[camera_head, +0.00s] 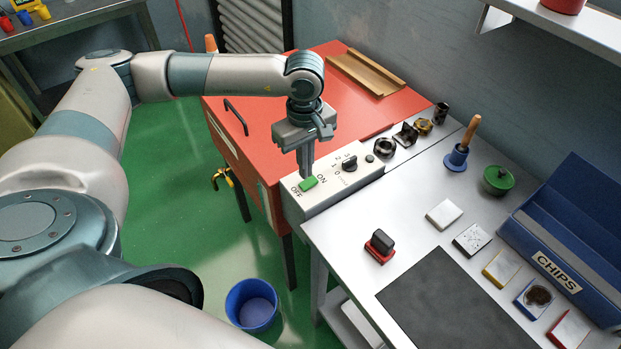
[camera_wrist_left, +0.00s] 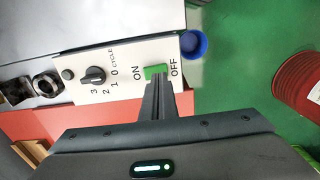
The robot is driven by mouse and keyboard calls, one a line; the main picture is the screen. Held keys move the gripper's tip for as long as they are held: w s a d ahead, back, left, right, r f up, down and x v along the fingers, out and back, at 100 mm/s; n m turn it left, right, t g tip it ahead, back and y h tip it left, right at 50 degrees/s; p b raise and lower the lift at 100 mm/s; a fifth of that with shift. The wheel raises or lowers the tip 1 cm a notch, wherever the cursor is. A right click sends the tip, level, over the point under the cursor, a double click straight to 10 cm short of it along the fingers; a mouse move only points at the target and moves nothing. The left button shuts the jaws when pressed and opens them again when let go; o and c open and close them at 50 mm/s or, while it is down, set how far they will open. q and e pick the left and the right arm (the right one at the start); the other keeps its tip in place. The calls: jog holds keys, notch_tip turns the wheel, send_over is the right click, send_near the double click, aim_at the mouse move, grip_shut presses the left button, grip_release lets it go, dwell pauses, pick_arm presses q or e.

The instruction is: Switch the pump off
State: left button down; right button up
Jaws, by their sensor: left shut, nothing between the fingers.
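A green switch (camera_head: 308,184) sits on a white control panel (camera_head: 335,185) between the printed words ON and OFF. It also shows in the left wrist view (camera_wrist_left: 155,72), with ON to its left and OFF to its right. Which way the switch is tipped I cannot tell. My left gripper (camera_head: 307,176) is shut and empty and points down at the switch. In the left wrist view its fingertips (camera_wrist_left: 157,82) overlap the switch's near edge; whether they touch it I cannot tell. My right gripper is not in view. No pump is clearly identifiable.
A black dial (camera_head: 349,163) marked CYCLE and a small dark button (camera_head: 370,158) share the panel. A red cabinet (camera_head: 290,95) adjoins it. The metal bench (camera_head: 405,205) holds a red-and-black block (camera_head: 379,246) and several tiles. A blue bucket (camera_head: 251,305) stands on the floor.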

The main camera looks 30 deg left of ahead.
aim_at(306, 184)
pick_arm(q)
jog(key=shift+r+p, duration=0.55)
jog(key=shift+r, duration=1.4)
